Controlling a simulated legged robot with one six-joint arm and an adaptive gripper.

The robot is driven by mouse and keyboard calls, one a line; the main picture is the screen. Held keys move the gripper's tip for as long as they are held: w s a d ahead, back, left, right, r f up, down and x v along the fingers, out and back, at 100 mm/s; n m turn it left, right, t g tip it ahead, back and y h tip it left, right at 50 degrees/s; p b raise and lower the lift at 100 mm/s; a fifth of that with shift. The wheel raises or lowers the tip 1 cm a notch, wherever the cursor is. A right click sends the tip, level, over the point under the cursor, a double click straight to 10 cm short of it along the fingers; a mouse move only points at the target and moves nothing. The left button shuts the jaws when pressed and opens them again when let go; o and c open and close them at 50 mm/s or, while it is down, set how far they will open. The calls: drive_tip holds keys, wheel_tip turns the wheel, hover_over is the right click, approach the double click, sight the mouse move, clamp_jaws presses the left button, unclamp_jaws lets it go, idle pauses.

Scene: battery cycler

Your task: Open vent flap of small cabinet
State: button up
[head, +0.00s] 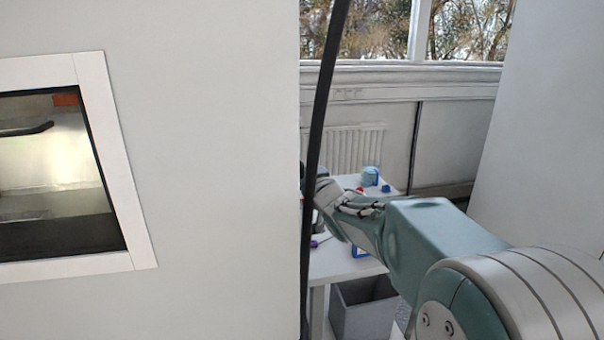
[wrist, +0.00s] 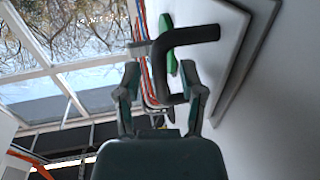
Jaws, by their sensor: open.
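In the wrist view a black bent handle (wrist: 188,36) stands out from a pale panel (wrist: 222,22) at the upper right. I cannot tell whether this panel is the vent flap. My gripper (wrist: 161,78) is open, and its two fingers stand either side of the handle's upright part. I cannot tell whether either finger touches it. In the head view my gripper (head: 318,198) is small and partly hidden behind a dark vertical edge. The handle cannot be made out there.
A large white cabinet face (head: 220,170) with a framed window (head: 60,190) fills the left of the head view. A white table (head: 335,264) with small blue and red items stands behind my arm. A grey bin (head: 365,310) is under it. Red cables (wrist: 145,60) hang behind the handle.

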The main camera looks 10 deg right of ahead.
clamp_jaws()
